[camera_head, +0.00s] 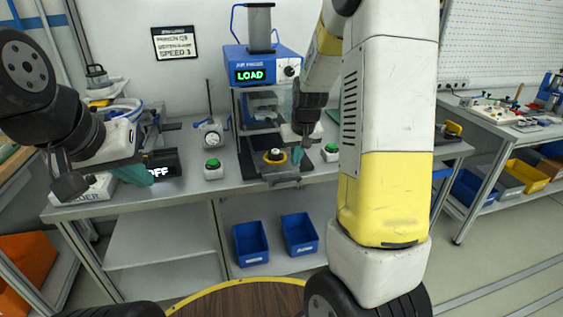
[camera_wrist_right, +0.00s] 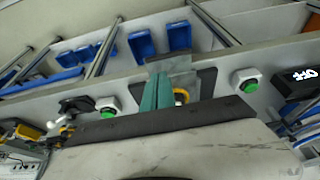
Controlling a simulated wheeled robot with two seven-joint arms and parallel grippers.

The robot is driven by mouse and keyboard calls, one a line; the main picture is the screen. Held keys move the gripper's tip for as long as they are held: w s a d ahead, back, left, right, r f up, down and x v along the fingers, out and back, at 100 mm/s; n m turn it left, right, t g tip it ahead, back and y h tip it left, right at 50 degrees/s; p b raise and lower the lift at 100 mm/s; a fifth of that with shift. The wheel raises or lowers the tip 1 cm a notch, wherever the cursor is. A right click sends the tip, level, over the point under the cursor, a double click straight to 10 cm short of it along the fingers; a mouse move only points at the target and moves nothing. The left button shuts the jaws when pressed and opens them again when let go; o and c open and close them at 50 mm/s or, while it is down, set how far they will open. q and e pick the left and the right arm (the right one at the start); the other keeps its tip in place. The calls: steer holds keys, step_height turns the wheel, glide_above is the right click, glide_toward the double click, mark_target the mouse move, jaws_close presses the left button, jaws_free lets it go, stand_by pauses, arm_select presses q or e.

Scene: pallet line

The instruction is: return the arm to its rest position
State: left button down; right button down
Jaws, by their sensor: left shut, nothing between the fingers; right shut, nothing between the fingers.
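My left gripper (camera_head: 135,174) is at the left of the bench in the head view, its teal fingers shut and empty, in front of a black box with an "OFF" display (camera_head: 164,164). My right gripper (camera_head: 297,155) is in front of the blue press, above its base and close to a yellow ring (camera_head: 275,156). In the right wrist view its teal fingers (camera_wrist_right: 156,92) are together with nothing between them, and the yellow ring (camera_wrist_right: 181,97) is partly hidden behind them. My right arm covers part of the bench in the head view.
The press (camera_head: 262,62) reads "LOAD". Green buttons (camera_head: 213,169) (camera_head: 331,152) flank its base. A dial gauge (camera_head: 211,134) stands left of it. Two blue bins (camera_head: 250,244) (camera_head: 299,233) sit below the bench. A second bench (camera_head: 500,120) is at the right.

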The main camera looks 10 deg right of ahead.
steer(key=s+a+r+t+y, duration=0.15)
steer(key=s+a+r, duration=0.25)
steer(key=s+r, duration=0.95)
steer(key=s+a+r, duration=0.1)
steer(key=s, duration=0.5)
steer(key=s+a+r, duration=0.1)
steer(key=s+r, duration=0.1)
steer(key=s, duration=0.5)
steer(key=shift+a+r+t, duration=0.15)
steer(key=shift+a+t, duration=0.2)
steer(key=shift+a, duration=0.05)
steer(key=shift+y, duration=0.25)
